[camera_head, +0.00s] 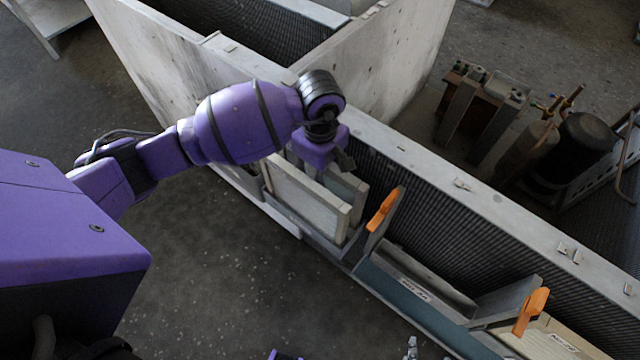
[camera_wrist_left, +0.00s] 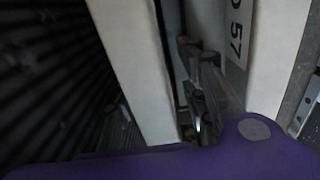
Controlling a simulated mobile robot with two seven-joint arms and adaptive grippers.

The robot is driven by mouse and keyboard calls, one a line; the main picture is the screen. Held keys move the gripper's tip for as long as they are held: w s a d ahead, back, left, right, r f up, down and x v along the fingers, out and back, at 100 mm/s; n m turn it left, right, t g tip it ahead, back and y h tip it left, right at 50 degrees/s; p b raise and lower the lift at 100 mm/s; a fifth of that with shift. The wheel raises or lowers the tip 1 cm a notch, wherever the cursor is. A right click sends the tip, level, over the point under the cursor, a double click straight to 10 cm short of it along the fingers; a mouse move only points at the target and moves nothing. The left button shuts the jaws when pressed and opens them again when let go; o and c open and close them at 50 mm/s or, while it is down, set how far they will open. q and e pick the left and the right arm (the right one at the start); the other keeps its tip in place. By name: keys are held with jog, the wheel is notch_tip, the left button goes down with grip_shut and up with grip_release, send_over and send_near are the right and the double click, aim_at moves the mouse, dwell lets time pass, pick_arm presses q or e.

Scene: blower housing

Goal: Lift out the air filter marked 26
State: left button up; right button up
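In the head view my left gripper (camera_head: 325,155) is over a slot of the housing, at the top of upright cream-framed filters (camera_head: 310,195). In the left wrist view its dark fingers (camera_wrist_left: 200,95) are down between two pale frames, a left one (camera_wrist_left: 135,70) and a right one (camera_wrist_left: 275,50). A white label (camera_wrist_left: 237,30) between them ends in 57. I cannot tell whether the fingers are apart or touch anything. No mark 26 is readable. A small grey tip (camera_head: 412,348) at the bottom edge may be my right gripper.
The long grey housing (camera_head: 400,150) has a dark ribbed inner wall. Orange handles (camera_head: 381,209) (camera_head: 531,311) stand on dividers. A labelled cream filter (camera_head: 555,345) lies at lower right; its label is unreadable. Gas bottles (camera_head: 585,150) stand behind. The floor at front left is clear.

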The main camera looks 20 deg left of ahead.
pick_arm(q)
jog(key=shift+f, duration=0.4)
grip_shut()
jog(key=shift+r, duration=0.1)
notch_tip(320, 180, up, 18)
dwell(0.7)
